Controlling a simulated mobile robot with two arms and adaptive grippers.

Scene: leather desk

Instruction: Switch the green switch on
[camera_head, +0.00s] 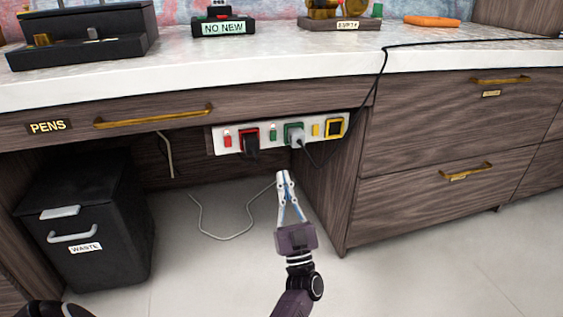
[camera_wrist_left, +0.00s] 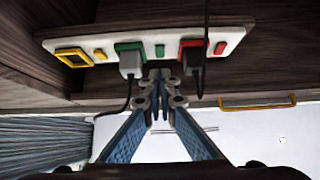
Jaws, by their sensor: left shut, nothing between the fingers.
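The green switch (camera_head: 273,132) is a small upright rocker on the white power strip (camera_head: 213,142) under the desk. It sits between the red socket (camera_head: 249,133) and the green socket (camera_head: 293,127). In the left wrist view the strip appears upside down, with the green switch (camera_wrist_left: 159,50) just past my fingertips. I cannot tell whether the switch is on or off. My left gripper (camera_head: 283,176) is shut and empty, pointing up toward the strip from below; its fingertips (camera_wrist_left: 160,76) appear apart from the switch. My right gripper is not in view.
The yellow socket (camera_head: 335,128) is empty. A waste bin (camera_head: 85,220) stands left, drawers (camera_head: 445,170) right. Floor below the strip is clear except a cable.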

